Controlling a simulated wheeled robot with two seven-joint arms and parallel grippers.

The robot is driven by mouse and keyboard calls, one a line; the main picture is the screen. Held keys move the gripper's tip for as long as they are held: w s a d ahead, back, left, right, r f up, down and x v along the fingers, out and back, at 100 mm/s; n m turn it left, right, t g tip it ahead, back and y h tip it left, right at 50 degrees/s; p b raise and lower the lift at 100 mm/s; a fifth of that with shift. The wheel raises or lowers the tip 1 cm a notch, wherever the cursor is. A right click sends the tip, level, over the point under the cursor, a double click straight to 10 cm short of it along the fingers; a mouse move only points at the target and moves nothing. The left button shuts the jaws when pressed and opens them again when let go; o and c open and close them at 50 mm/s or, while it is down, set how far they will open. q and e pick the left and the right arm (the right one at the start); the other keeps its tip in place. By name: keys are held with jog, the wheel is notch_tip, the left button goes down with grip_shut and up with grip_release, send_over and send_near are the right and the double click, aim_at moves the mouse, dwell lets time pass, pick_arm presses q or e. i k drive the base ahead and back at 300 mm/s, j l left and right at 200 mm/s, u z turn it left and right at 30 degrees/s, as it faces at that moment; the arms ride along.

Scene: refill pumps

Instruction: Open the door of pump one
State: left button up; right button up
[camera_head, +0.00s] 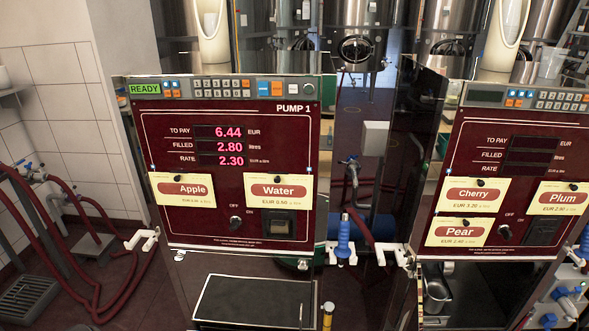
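Pump one (240,180) stands left of centre. Its dark red front carries the label PUMP 1, a lit display reading 6.44, 2.80 and 2.30, and a green READY sign. An Apple card (182,189) and a Water card (279,191) are on the front. A small switch (235,222) sits between OFF and ON marks; I cannot tell its setting. Two small metal knobs, left (180,256) and right (302,264), sit just under the red front. A dark panel (255,298) is below them. The front looks flush with the housing. Neither gripper is in view.
A second pump (505,190) with Cherry, Plum and Pear cards and a dark display stands at right. White holders (142,239) stick out beside the pumps; one bears a blue nozzle (344,236). Red hoses (95,265) run at left. Steel tanks (355,30) stand behind.

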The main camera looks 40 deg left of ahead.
aim_at(238, 288)
jog(key=u, duration=1.55)
